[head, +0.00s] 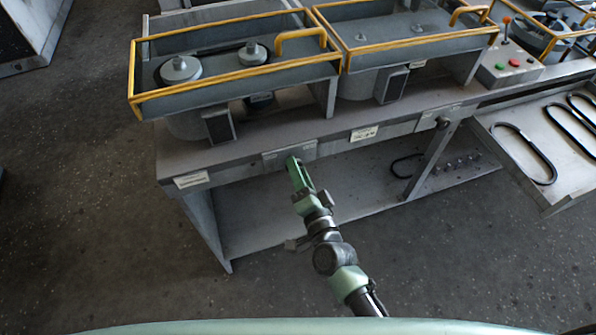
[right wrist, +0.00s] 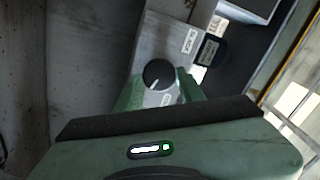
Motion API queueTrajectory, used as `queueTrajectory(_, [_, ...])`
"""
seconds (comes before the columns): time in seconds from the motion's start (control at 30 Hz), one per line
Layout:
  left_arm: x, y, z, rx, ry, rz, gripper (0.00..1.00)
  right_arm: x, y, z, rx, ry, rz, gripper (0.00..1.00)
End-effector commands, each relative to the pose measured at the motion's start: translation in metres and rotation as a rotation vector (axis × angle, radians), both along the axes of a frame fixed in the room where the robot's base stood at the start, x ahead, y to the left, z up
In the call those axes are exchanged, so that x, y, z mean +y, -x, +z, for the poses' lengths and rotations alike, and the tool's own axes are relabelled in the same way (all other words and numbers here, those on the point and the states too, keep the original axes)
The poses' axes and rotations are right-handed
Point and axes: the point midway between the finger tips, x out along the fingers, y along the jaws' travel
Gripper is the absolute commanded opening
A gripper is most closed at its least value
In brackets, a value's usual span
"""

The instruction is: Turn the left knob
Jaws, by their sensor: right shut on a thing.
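The left knob (right wrist: 158,73) is a round dark dial with a white pointer line, on a light grey plate with small labels. The pointer slants down and to the left in the right wrist view. My right gripper (head: 293,163) reaches the left plate on the bench's front edge, and its green fingers (right wrist: 161,92) are shut on the knob from both sides. In the head view the gripper hides the knob. Another dark knob (head: 443,122) sits farther right on the front edge. My left gripper is in neither view.
The grey bench (head: 240,147) carries machines inside yellow guard frames (head: 235,74). A control box (head: 510,68) with a red-topped lever and coloured buttons stands at the right. A tray (head: 505,165) with black belts juts forward there. The floor in front is clear.

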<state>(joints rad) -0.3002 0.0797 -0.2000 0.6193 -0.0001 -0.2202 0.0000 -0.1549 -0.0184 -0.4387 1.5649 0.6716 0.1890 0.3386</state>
Motion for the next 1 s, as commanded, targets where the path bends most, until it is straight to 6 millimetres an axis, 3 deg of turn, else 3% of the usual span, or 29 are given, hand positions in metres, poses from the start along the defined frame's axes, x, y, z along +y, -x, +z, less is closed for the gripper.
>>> queueTrajectory(0.4, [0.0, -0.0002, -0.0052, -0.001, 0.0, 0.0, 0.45, -0.0008, -0.0002, -0.0014, 0.061, -0.188, 0.0, 0.0])
queueTrajectory(0.97, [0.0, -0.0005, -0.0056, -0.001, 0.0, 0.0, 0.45, -0.0009, -0.0001, -0.0013, 0.07, -0.215, -0.001, 0.0])
queueTrajectory(1.0, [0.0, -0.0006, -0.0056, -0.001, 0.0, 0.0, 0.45, -0.0009, -0.0001, -0.0013, 0.07, -0.215, -0.001, 0.44])
